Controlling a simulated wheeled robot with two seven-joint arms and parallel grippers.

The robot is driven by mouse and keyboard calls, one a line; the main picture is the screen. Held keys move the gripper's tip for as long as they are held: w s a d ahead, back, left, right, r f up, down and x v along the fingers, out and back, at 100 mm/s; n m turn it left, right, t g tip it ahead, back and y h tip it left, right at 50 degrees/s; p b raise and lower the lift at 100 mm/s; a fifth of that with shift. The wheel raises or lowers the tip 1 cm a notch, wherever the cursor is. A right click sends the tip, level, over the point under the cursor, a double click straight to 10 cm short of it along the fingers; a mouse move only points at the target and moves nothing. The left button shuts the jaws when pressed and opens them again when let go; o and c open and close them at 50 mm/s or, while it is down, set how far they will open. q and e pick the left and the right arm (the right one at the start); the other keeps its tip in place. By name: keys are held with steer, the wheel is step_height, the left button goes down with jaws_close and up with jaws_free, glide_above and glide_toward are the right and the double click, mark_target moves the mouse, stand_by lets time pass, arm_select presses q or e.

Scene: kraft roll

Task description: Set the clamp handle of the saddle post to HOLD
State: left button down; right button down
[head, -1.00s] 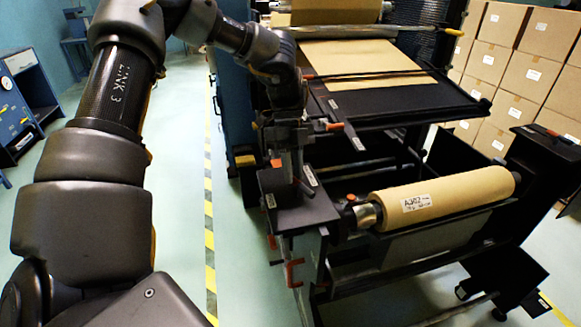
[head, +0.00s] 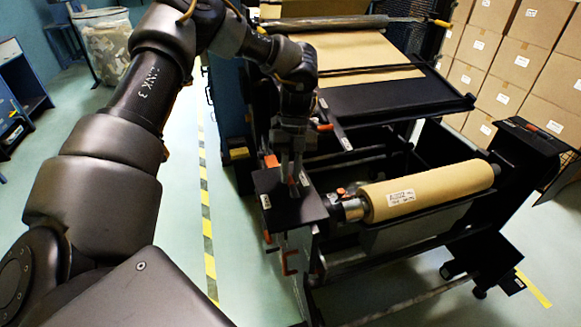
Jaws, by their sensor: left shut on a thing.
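The saddle post (head: 285,208) is a dark block with a flat black top, left of the kraft roll (head: 440,187). Its red clamp handle (head: 292,187) shows in part on the top, below my left gripper. Small white labels sit at the left and right of the top; I cannot read them. My left gripper (head: 291,174) points down over the post and is shut on the clamp handle, hiding its upper part. I cannot tell which mark the handle stands at. My right gripper is not in view.
The roll lies on a shaft with a metal chuck (head: 353,208) beside the post. Behind stands the machine's black table (head: 400,95) with kraft paper. Red hooks (head: 289,264) hang on the post's front. Cartons (head: 500,95) stack at right. The floor at left is free.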

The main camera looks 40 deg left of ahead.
arm_select(q)
steer(key=shift+s, duration=0.1)
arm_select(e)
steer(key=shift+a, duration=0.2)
arm_select(q)
steer(key=c, duration=1.3)
jaws_free()
steer(key=shift+c, duration=0.2)
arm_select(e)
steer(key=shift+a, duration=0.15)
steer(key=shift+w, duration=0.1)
